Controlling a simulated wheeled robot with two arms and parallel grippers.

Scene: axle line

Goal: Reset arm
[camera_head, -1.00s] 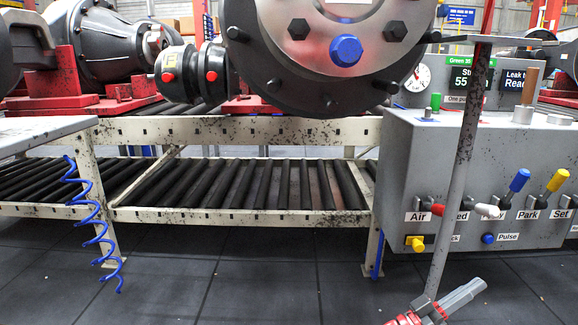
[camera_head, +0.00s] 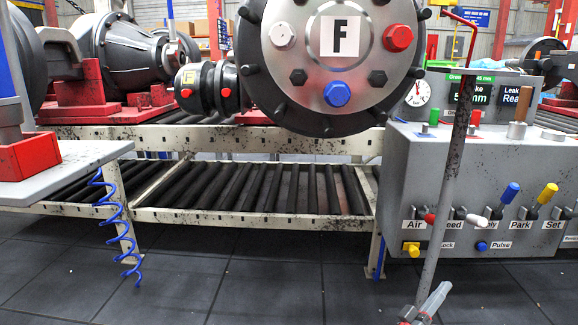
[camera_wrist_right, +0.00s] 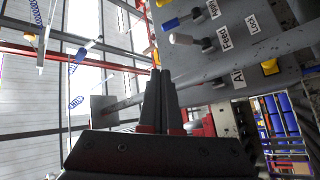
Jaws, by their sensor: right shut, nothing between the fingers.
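My right gripper (camera_head: 444,287) shows at the bottom edge of the head view, near the lower part of a thin grey post. Its grey fingers point up and to the right, and the rest of it is cut off. In the right wrist view the fingers (camera_wrist_right: 161,75) are together with nothing between them. They point toward the grey control box (camera_wrist_right: 205,60), which fills the upper right there. I cannot tell the exact gap between the fingers and the box. My left gripper is not in view.
The control box (camera_head: 395,180) with several coloured levers stands at the right, behind the post (camera_head: 435,225). A large round hub marked F (camera_head: 340,65) sits above the roller conveyor (camera_head: 255,186). A blue coiled hose (camera_head: 107,220) hangs at left. The dark floor in front is clear.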

